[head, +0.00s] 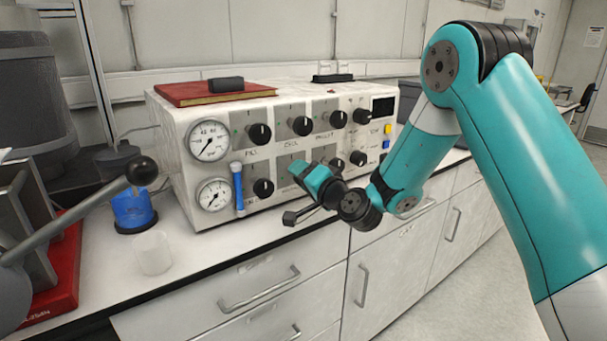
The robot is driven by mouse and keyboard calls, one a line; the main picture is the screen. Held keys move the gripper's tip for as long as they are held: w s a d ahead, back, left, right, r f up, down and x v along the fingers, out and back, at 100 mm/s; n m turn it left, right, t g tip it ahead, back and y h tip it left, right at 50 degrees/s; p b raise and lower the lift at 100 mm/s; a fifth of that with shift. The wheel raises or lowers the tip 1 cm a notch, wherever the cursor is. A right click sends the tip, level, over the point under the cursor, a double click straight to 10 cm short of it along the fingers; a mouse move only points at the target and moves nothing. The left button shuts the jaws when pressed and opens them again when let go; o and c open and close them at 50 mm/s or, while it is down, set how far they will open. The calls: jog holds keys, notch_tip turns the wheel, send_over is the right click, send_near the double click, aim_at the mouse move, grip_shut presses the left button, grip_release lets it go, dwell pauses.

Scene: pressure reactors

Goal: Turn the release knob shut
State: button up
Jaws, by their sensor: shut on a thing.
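The white control unit (230,222) stands on the bench with two rows of black knobs on its front. My gripper (308,180) is against the lower row of the panel, right of the lower left knob (263,188). It is shut on a knob there, which I take to be the release knob. That knob, its label and my fingertips are hidden behind the wrist and gripper, so the knob's angle cannot be seen. Another lower knob (337,165) shows just right of the gripper.
A red book (213,92) lies on top. A blue container (133,209), a white cup (153,252) and a ball-ended lever (141,171) stand left. Bare bench (203,248) lies in front.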

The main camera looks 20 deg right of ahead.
jog(key=m+p, duration=0.2)
jog(key=m, duration=0.4)
jog(key=shift+d+m, duration=0.1)
jog(key=shift+m, duration=0.2)
jog(key=m+p, duration=0.2)
jog(key=m, duration=0.3)
jog(key=shift+f, duration=0.1)
dwell(0.3)
jog(key=o, duration=0.9)
jog(key=shift+s+f, duration=0.1)
